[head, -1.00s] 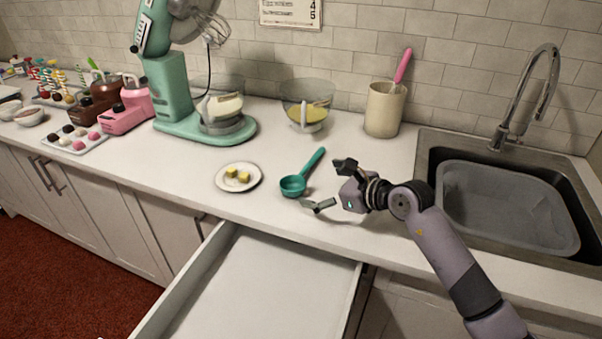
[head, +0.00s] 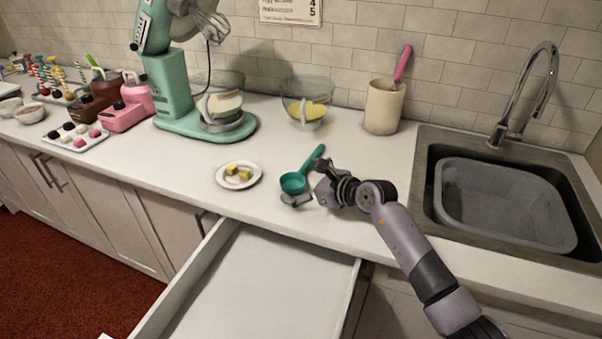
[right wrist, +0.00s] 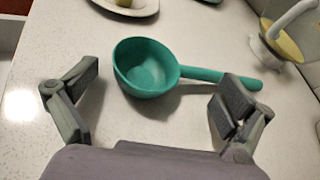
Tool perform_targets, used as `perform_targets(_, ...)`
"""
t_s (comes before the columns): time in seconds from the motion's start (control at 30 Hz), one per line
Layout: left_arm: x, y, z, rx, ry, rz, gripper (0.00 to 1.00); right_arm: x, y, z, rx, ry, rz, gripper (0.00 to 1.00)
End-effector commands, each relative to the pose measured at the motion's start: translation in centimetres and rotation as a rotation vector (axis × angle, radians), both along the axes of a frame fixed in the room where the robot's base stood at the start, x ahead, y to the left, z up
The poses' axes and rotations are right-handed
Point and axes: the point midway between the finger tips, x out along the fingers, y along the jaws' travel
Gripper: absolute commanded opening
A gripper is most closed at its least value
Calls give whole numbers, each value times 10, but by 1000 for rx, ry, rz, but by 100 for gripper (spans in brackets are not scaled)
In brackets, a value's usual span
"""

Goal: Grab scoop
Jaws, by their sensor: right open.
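The teal scoop (head: 293,183) lies on the white counter, its handle pointing to the back right in the head view. In the right wrist view the scoop (right wrist: 147,68) lies ahead of the fingers, bowl between their lines and handle running right, past the tip of the right-hand finger. My right gripper (head: 307,181) is open and empty, close beside the scoop. Its two fingers spread wide in the right wrist view (right wrist: 152,100). I cannot tell whether a finger touches the handle. My left gripper is not in view.
A plate (head: 222,182) with yellow pieces stands left of the scoop. Behind are a glass bowl (head: 292,92), a green mixer (head: 172,90) and a utensil crock (head: 384,108). The sink (head: 428,190) is at right. An open drawer (head: 188,268) juts out in front.

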Motion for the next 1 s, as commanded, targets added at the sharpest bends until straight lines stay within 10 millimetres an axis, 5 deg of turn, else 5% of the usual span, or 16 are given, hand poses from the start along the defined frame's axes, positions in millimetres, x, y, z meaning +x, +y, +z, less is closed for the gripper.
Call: perform_targets(1.0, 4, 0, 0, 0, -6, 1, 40, 0, 0, 0, -1, 1, 1, 29)
